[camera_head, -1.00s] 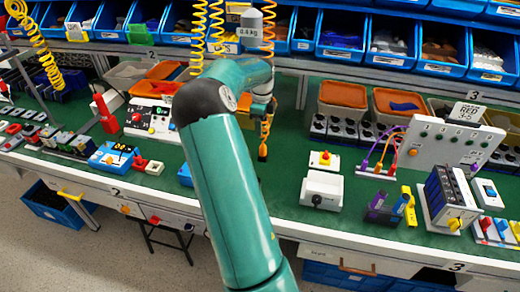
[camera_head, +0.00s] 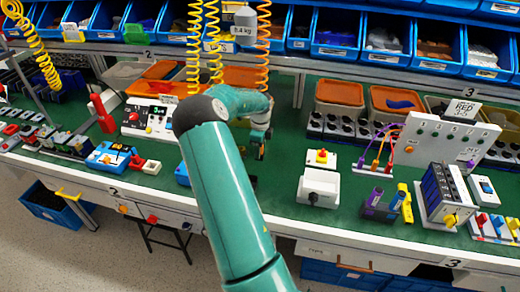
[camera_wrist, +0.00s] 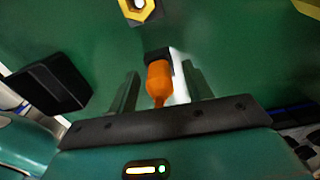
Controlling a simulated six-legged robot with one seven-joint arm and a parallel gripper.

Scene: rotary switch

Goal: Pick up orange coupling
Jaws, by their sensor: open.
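The orange coupling (camera_wrist: 158,82) shows in the wrist view as an orange body with a black end (camera_wrist: 158,56). It sits between the two dark fingers of my gripper (camera_wrist: 160,92), with gaps on both sides. In the head view my gripper (camera_head: 256,147) is over the green bench, at the lower end of the orange coiled hose (camera_head: 263,35). My gripper is open. The coupling itself is hidden behind my gripper and arm in the head view.
Two yellow coiled hoses (camera_head: 213,42) hang just left of the orange one. A white switch box (camera_head: 318,187) stands right of my gripper. A grey weight (camera_head: 245,22) hangs above. A yellow hexagonal part (camera_wrist: 138,10) shows at the top of the wrist view.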

